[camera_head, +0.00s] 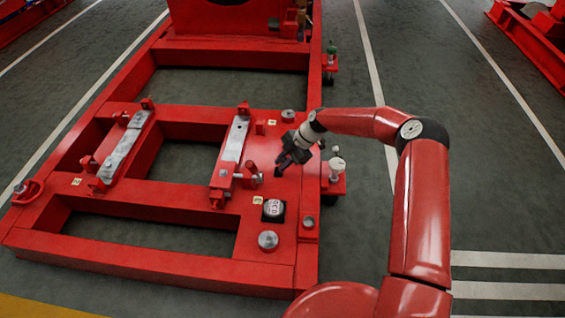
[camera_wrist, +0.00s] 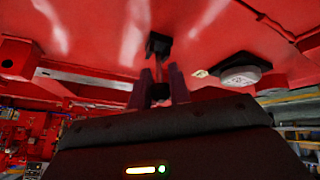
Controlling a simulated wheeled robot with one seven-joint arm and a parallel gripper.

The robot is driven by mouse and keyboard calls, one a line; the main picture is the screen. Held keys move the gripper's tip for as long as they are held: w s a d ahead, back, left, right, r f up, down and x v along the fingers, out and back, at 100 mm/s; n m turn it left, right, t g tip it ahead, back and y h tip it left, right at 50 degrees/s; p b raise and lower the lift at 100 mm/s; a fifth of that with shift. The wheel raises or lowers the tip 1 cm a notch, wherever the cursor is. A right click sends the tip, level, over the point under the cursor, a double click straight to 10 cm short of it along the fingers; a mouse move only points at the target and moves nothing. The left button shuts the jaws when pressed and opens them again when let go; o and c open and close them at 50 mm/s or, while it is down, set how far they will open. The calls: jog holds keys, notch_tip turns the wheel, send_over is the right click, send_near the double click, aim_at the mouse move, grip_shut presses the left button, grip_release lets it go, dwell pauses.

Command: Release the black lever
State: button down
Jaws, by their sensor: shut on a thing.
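My gripper (camera_head: 283,162) is over the right side of the red frame, pointing down and left. In the wrist view its two dark fingers (camera_wrist: 161,84) are closed around the black lever (camera_wrist: 160,92). A thin shaft runs from the lever to a black block (camera_wrist: 158,44) on the red surface. In the head view the lever is mostly hidden by the gripper, with a small dark part showing at its tip.
The red frame (camera_head: 160,260) has metal bars and pegs. A round white-topped part on a black base (camera_head: 273,209) sits below the gripper; it also shows in the wrist view (camera_wrist: 240,76). A round metal knob (camera_head: 268,240) is nearer.

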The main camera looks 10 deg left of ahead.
jog(key=c, duration=1.4)
grip_release()
jog(key=shift+p+v, duration=0.45)
jog(key=shift+v, duration=3.5)
